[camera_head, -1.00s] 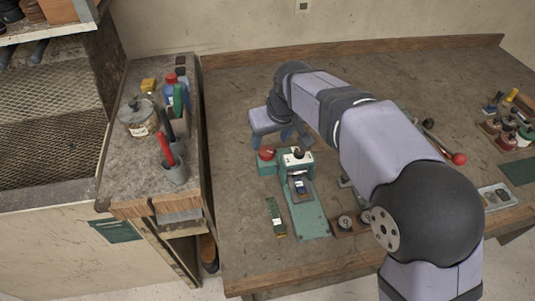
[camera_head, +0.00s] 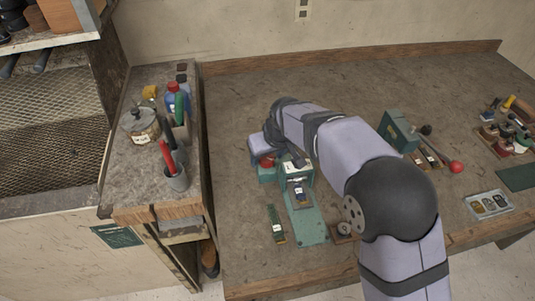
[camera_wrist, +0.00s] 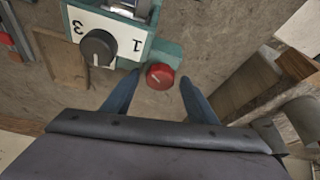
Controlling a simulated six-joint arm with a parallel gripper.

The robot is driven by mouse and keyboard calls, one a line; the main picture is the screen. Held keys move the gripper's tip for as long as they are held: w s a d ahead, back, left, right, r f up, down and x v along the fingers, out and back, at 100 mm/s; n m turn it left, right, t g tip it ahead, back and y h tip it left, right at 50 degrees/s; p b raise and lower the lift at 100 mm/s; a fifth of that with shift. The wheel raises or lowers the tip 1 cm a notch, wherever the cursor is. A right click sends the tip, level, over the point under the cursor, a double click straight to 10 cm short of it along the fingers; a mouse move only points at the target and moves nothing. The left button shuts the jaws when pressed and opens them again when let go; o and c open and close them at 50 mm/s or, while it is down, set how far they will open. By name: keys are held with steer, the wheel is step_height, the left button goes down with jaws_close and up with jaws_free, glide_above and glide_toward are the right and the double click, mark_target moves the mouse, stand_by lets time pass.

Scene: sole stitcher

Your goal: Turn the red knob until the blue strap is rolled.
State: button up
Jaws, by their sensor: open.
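The red knob (camera_wrist: 160,76) sits on a green housing at the side of the green and white machine (camera_wrist: 110,28). In the wrist view my gripper (camera_wrist: 160,78) is open, with one blue-grey finger on each side of the knob and a gap at both sides. I cannot tell whether the fingertips are at the knob's height. In the head view the red knob (camera_head: 267,160) shows just below my gripper's pale body. A small dark blue piece (camera_head: 301,196) on the machine may be the blue strap; it is too small to tell how far it is rolled.
A black dial (camera_wrist: 98,47) between a 3 and a 1 is close to the knob. A green strip (camera_head: 276,223) lies left of the machine. A green box (camera_head: 399,131), a red-tipped lever (camera_head: 456,166) and a tray (camera_head: 489,204) stand to the right. The back of the bench is clear.

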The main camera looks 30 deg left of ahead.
steer(key=shift+f, duration=0.1)
steer(key=c, duration=1.1)
steer(key=shift+o, duration=0.2)
steer(key=shift+a+m+t+h, duration=0.1)
steer(key=shift+m+t+h, duration=0.35)
steer(key=shift+m, duration=1.15)
steer(key=o, duration=1.1)
steer(key=shift+c, duration=0.2)
